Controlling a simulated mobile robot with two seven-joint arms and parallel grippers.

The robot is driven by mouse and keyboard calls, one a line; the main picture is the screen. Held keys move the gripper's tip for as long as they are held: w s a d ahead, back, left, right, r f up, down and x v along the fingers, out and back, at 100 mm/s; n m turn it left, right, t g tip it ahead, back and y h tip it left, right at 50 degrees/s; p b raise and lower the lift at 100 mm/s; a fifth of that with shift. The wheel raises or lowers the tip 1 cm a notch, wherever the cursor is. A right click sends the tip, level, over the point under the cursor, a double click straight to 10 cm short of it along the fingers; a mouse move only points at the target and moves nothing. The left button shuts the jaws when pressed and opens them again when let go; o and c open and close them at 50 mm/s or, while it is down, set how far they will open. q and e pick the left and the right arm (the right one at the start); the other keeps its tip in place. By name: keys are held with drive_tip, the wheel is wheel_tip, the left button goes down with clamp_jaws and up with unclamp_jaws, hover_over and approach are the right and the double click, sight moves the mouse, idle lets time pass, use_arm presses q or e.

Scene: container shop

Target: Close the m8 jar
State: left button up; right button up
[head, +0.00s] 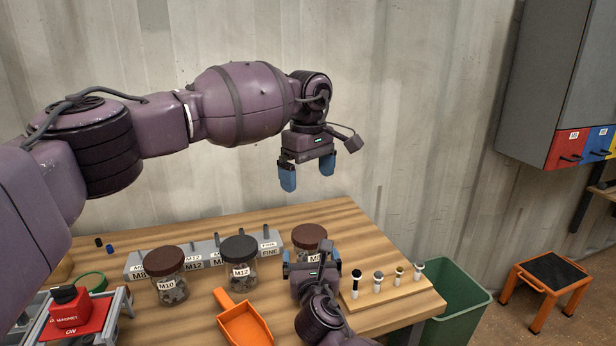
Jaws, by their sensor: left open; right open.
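The m8 jar (316,258) stands at the back right of the wooden bench, its label partly hidden. A brown lid (309,235) sits on top of it; I cannot tell whether it is screwed tight. My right gripper (311,256) is open just in front of the jar, its blue fingertips to either side of the jar in the picture and hiding its lower part. I cannot tell whether they touch the glass. My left gripper (307,180) is open and empty, pointing down, high above the bench's back edge.
Lidded M10 (170,283) and M12 (239,274) jars stand to the left. A grey labelled rack (203,251) is behind them. An orange scoop (245,320) lies in front. A wooden board (388,292) with several upright pieces is to the right, a green bin (457,300) beyond.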

drive_tip(key=s, duration=0.2)
drive_tip(key=s+p, duration=0.1)
drive_tip(key=s, duration=0.5)
drive_tip(key=shift+d, duration=0.4)
use_arm(q)
drive_tip(key=r, duration=0.4)
drive_tip(key=shift+s, duration=0.3)
use_arm(e)
drive_tip(key=shift+s, duration=0.2)
use_arm(q)
drive_tip(key=shift+f, duration=0.1)
